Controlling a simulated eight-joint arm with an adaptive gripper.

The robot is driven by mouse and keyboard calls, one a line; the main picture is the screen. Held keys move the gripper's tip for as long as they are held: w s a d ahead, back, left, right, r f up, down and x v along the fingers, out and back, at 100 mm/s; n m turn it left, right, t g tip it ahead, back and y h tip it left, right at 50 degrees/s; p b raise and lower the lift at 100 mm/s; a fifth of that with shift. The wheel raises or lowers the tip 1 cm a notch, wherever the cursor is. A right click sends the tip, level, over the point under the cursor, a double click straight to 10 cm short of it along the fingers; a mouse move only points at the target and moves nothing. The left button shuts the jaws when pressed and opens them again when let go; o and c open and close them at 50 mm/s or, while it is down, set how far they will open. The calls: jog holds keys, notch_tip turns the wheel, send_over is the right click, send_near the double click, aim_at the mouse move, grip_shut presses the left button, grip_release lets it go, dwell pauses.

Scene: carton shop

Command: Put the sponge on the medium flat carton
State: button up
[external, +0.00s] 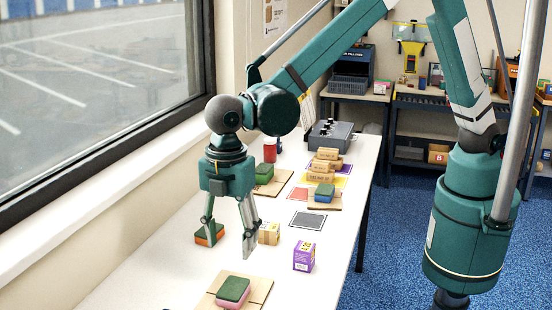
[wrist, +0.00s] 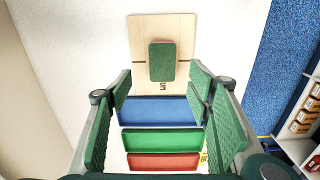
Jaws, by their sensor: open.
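My gripper (external: 229,245) hangs above the table, open and empty, pointing down. In the wrist view its fingers (wrist: 162,85) stand wide apart. A green-topped pink sponge (external: 233,290) lies on a flat carton (external: 261,287) at the bottom of the external view. In the wrist view a green-topped sponge (wrist: 162,61) lies on a flat carton (wrist: 140,35) beyond the fingertips. Other sponges are a green and blue one (external: 324,191) and a green one (external: 264,171), both on flat cartons, and an orange one (external: 217,236) behind my left finger. I cannot tell which carton is medium.
A purple box (external: 304,257) and a tan cube (external: 268,234) stand right of my gripper. Wooden blocks (external: 325,166), a red jar (external: 270,152) and a grey device (external: 331,135) are farther back. Blue (wrist: 158,111), green (wrist: 162,140) and red (wrist: 163,161) rectangles show between my fingers.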

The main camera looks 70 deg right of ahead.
jog(key=d+r+m+t, duration=0.1)
jog(key=d+r+m, duration=0.2)
jog(key=d+r, duration=0.5)
jog(key=d+r+m+t+y, duration=0.1)
jog(key=d+r+m, duration=0.15)
jog(key=d, duration=0.95)
jog(key=d+r+m+t, duration=0.1)
jog(key=d+r+m, duration=0.1)
jog(key=d+r, duration=0.65)
jog(key=s+d+m+t, duration=0.2)
jog(key=s+d+m, duration=0.3)
jog(key=s+d, duration=0.4)
jog(key=s+d+m+t+h, duration=0.1)
jog(key=s+d+m, duration=0.4)
jog(key=d, duration=1.5)
jog(key=shift+s+d+f+t, duration=0.15)
jog(key=shift+s+f+t, duration=0.4)
jog(key=shift+s, duration=2.25)
